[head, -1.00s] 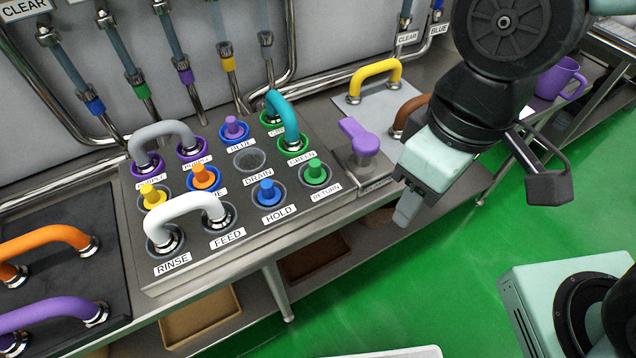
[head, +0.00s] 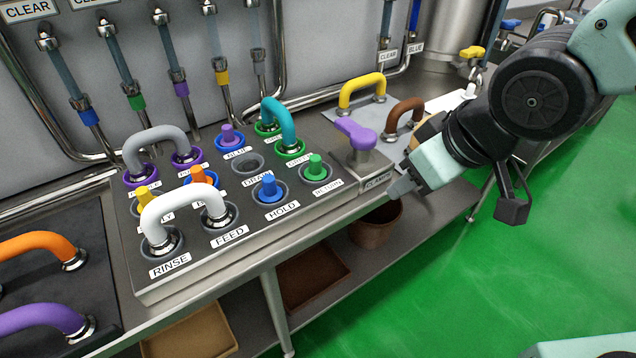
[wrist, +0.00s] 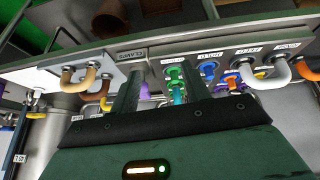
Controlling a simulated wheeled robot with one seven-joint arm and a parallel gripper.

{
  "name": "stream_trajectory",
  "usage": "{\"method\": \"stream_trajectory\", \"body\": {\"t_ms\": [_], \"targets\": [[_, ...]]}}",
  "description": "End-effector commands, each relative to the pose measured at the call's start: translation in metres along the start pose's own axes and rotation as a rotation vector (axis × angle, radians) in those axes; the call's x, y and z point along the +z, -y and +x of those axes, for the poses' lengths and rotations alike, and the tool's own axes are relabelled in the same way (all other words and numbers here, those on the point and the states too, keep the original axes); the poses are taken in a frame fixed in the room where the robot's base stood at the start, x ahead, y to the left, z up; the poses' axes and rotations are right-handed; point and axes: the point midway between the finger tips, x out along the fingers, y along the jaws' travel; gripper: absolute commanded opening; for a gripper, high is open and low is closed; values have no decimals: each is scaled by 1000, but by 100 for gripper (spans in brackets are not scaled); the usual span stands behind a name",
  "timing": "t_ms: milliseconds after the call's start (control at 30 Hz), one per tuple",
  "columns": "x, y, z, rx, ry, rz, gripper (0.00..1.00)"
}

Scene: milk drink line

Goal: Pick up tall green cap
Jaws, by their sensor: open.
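The green cap (head: 315,168) stands upright in the port labelled RETURN, at the right front of the grey panel (head: 150,288). In the wrist view the green cap (wrist: 174,74) shows between my two fingers, beyond them. My gripper (head: 400,188) is open and empty. In the head view it is to the right of the panel, past the purple clamp handle, apart from the cap. In the wrist view the two fingers of my gripper (wrist: 158,76) reach toward the panel.
A purple clamp handle (head: 357,134) stands between my gripper and the cap. A teal U-shaped hose (head: 283,120) arches behind the cap, and a blue cap (head: 269,187) is to its left. White (head: 182,200), yellow (head: 362,88) and brown (head: 403,112) U-pipes stand nearby.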

Motion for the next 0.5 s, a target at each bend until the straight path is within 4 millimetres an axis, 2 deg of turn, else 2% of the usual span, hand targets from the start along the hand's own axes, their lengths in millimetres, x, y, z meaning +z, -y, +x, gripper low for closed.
{"method": "stream_trajectory", "body": {"t_ms": [33, 167, 300, 500], "targets": [[1, -5, 16, 5, -34, 2, 47], [-9, -19, 44, 17, -156, -1, 47], [-22, -37, 80, 14, -336, -13, 47], [-33, -54, 117, -39, -605, -48, 47]]}}
